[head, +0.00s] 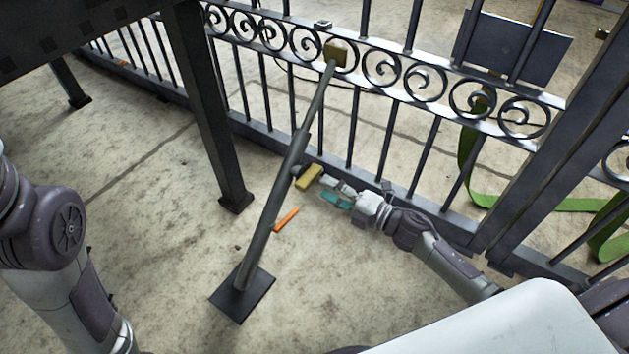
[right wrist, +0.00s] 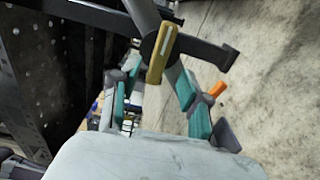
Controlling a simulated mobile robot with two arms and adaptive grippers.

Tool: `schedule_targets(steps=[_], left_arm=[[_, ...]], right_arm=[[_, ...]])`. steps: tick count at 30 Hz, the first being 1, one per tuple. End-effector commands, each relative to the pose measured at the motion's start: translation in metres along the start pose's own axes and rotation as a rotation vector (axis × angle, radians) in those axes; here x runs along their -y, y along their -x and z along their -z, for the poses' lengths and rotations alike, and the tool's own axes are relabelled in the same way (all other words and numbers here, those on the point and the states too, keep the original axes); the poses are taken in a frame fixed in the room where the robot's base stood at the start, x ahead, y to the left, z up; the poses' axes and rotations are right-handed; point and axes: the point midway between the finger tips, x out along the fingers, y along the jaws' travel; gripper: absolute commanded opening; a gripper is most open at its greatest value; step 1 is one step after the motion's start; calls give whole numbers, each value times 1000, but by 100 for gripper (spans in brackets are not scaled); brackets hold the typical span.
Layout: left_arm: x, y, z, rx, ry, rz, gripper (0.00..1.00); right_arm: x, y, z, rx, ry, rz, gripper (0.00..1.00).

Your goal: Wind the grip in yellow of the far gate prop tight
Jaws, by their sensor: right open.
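The gate prop (head: 290,170) is a grey pole leaning from a dark floor plate up to the scrolled gate, with a brass-coloured pad at its top. Its yellow grip (head: 309,176) sticks out to the right of the pole at mid-height. My right gripper (head: 337,191), with teal finger pads, is open just to the right of the grip. In the right wrist view the yellow grip (right wrist: 161,52) stands upright ahead of the gap between the open fingers (right wrist: 157,88); the gap looks empty. I cannot tell whether they touch. My left gripper is outside the view.
The black barred gate (head: 390,70) runs behind the prop. A dark post (head: 208,110) stands to the left. An orange piece (head: 286,219) appears beside the pole. A green strap (head: 480,200) hangs and lies at right. Concrete floor (head: 130,220) is clear at left.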

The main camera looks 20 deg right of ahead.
Motion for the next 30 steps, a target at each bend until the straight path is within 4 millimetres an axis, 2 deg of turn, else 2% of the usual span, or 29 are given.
schedule_targets(steps=[3,10,15,30], left_arm=[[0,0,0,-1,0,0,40],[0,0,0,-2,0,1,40],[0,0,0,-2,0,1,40],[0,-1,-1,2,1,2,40]], right_arm=[[1,26,1,0,0,3,46],[1,54,0,0,0,1,46],[0,59,0,-1,2,-1,46],[-5,57,4,-5,-8,-10,46]])
